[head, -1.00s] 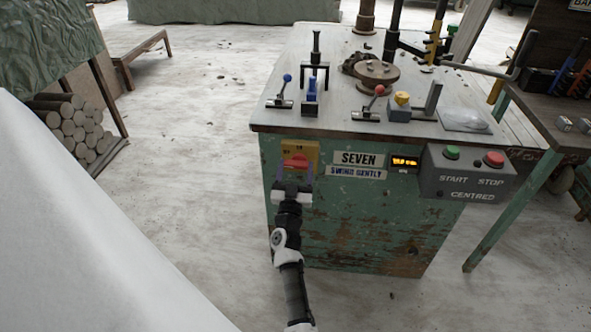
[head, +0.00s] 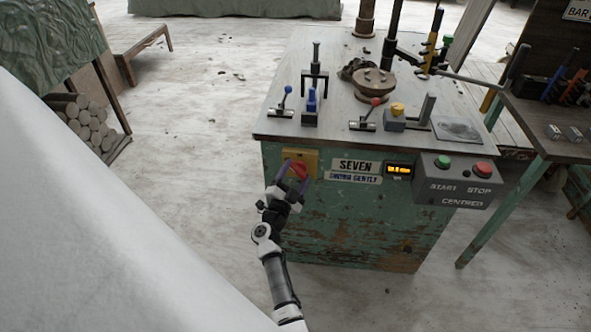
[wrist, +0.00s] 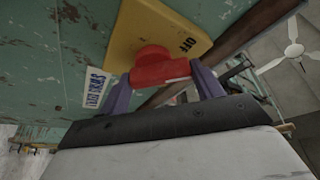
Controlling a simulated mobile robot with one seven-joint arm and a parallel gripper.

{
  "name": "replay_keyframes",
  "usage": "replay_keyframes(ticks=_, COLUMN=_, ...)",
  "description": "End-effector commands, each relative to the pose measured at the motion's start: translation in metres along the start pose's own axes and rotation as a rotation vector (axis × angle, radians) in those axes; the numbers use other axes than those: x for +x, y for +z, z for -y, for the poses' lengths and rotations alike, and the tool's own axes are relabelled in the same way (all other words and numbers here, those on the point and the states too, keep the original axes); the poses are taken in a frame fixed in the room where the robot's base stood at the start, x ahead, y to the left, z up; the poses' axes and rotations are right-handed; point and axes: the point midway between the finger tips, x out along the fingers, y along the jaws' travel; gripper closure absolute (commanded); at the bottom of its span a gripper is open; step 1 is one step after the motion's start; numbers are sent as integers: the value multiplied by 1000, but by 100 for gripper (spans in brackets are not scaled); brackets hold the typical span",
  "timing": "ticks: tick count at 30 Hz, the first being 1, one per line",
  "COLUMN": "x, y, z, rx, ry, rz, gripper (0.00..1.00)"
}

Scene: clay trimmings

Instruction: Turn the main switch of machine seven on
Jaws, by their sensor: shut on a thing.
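The main switch is a red handle (head: 298,170) on a yellow plate (head: 313,158), at the upper left of the green front of machine seven (head: 345,222). A white SEVEN label (head: 356,166) is to its right. My gripper (head: 289,178) is shut on the red handle, a purple finger on each side of it, and is tilted. In the wrist view the red handle (wrist: 160,68) sits between the fingers, at an angle to the yellow plate (wrist: 150,28). The word OFF shows near the plate's corner; the other markings are hidden or unreadable.
An amber display (head: 399,170) is lit on the machine. A grey box has a green button (head: 443,162) and a red button (head: 482,169). Levers and fittings stand on the machine's top (head: 300,118). A side table (head: 540,135) is at the right. The floor left of the machine is clear.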

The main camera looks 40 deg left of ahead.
Motion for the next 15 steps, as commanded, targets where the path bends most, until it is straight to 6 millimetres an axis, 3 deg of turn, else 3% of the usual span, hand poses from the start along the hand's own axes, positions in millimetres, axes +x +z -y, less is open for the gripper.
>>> replay_keyframes(ticks=15, x=2, y=-5, z=4, rx=440, ry=184, rz=0, gripper=57)
